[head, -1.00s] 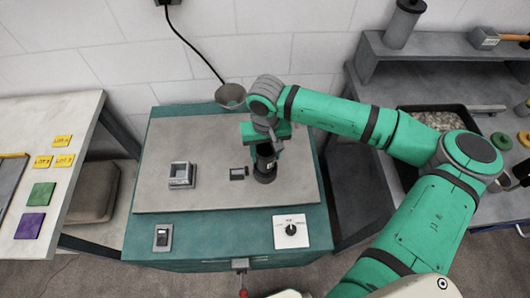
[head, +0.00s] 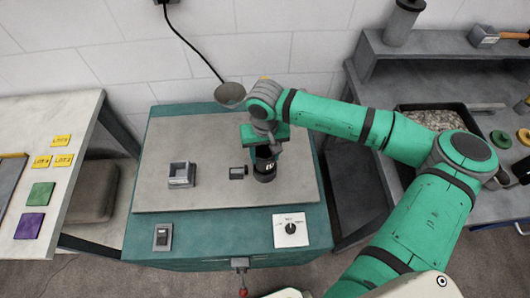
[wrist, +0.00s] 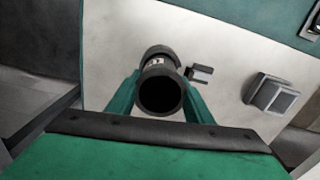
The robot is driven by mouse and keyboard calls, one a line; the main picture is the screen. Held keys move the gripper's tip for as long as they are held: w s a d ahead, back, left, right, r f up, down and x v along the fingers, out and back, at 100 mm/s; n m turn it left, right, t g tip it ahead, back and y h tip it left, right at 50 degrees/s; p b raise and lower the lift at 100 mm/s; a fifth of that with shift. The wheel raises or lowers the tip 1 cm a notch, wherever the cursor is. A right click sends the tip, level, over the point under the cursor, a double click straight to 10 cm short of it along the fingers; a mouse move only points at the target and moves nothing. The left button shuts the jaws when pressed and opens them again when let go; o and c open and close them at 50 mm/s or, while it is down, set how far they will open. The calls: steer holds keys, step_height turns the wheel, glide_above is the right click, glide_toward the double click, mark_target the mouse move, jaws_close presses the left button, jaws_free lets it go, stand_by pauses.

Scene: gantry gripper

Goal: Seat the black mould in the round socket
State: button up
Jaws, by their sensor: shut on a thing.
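The black mould (head: 264,155) is a dark upright cylinder with a white label, over the right part of the grey table top. In the wrist view its open, hollow end (wrist: 160,95) faces the camera. My gripper (head: 265,147) is shut on it, with a green finger on each side. The round socket (head: 264,177) shows as a dark ring at the mould's lower end, and in the wrist view as a wider black rim (wrist: 159,52) beyond it. The mould lines up closely with the socket; I cannot tell how deep it sits. The mould hides the socket's inside.
A small dark clamp-like block (head: 238,172) stands just left of the socket. A square grey fixture (head: 181,174) is further left. A grey cone-shaped cup (head: 230,94) is at the back edge. A dial plate (head: 291,230) and a switch (head: 162,237) are on the front.

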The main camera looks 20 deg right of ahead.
steer(key=shift+f, duration=1.95)
steer(key=o, duration=1.2)
step_height(320, 180, up, 11)
steer(key=shift+f, duration=0.1)
